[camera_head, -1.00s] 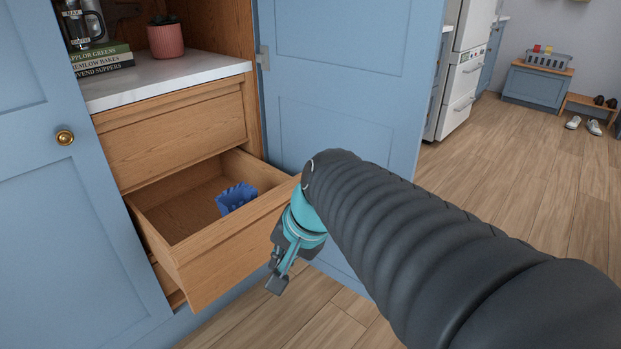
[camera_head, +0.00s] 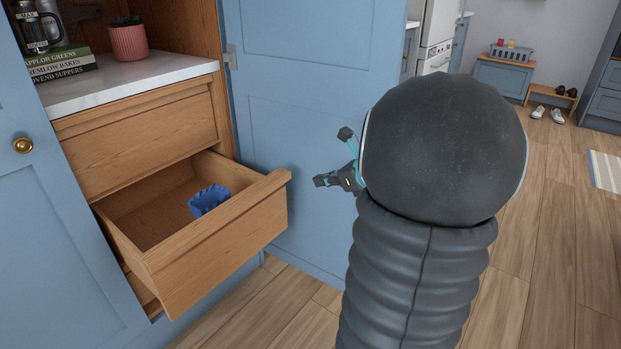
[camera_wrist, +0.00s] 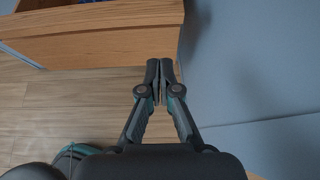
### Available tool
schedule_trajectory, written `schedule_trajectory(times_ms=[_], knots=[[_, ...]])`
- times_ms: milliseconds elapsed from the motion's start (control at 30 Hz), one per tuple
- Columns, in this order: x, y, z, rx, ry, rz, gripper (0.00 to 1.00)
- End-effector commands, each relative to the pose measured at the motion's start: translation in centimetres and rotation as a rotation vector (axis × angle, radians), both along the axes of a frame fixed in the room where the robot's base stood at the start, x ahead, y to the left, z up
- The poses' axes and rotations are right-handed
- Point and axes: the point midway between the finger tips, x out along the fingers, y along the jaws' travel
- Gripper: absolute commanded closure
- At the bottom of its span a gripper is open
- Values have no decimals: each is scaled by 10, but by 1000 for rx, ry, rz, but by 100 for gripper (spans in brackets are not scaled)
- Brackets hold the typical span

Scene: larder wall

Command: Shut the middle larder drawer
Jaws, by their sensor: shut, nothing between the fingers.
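The middle larder drawer (camera_head: 215,246) is wooden and stands pulled well out, below a shut upper drawer (camera_head: 142,146). A blue crumpled-looking item (camera_head: 209,200) lies inside it. My gripper (camera_head: 333,158) is to the right of the drawer's front, apart from it, in front of the blue door. In the wrist view my gripper (camera_wrist: 160,70) is shut and empty, its fingertips just below the right end of the drawer front (camera_wrist: 90,38) in the picture. My arm hides part of the gripper in the head view.
The open blue larder door (camera_head: 310,110) stands close behind my gripper, right of the drawer. Another blue door (camera_head: 50,230) is on the left. Books (camera_head: 62,66) and a pink plant pot (camera_head: 129,42) stand on the white counter (camera_head: 150,78). Wooden floor (camera_head: 545,250) is clear to the right.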

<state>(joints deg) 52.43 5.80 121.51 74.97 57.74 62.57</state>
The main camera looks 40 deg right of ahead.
Motion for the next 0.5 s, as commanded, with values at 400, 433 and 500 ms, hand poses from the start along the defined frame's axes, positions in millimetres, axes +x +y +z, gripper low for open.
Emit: schedule_trajectory(times_ms=[400,433,500], knots=[[64,23,-40,-1,3,6,100],[68,24,-43,-2,2,5,100],[79,27,-40,-4,1,6,100]])
